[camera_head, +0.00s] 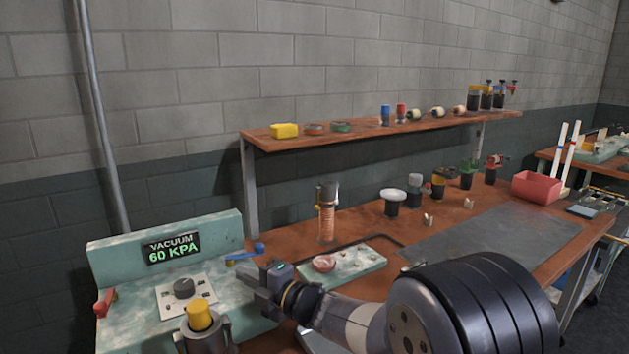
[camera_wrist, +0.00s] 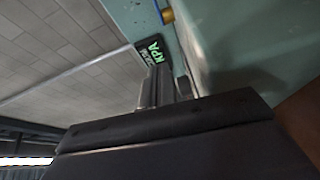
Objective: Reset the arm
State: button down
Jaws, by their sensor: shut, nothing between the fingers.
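My gripper (camera_head: 262,278) is at the end of my arm, which comes in from the lower right in the head view. It points left toward the pale green vacuum station (camera_head: 228,228), close to its right side. In the wrist view my gripper (camera_wrist: 168,88) is shut with nothing between the fingers. The station's display (camera_head: 172,248), reading "VACUUM 60 KPA", also shows in part in the wrist view (camera_wrist: 153,50). I cannot tell whether the gripper touches the station.
A yellow-topped part (camera_head: 200,315), a red handle (camera_head: 104,303) and a blue lever (camera_head: 243,256) are on the station. A green slab with a pink dish (camera_head: 324,263) lies behind my gripper. A clear cylinder (camera_head: 327,215) stands behind that. A grey mat (camera_head: 490,240) lies clear at right.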

jog(key=shift+s+a+m+t+h, duration=0.2)
jog(key=shift+a+m+t+h, duration=0.25)
jog(key=shift+t, duration=0.15)
jog(key=shift+s+a+m+t+h, duration=0.2)
jog(key=shift+a+m+t+h, duration=0.1)
jog(key=shift+m+t+h, duration=0.25)
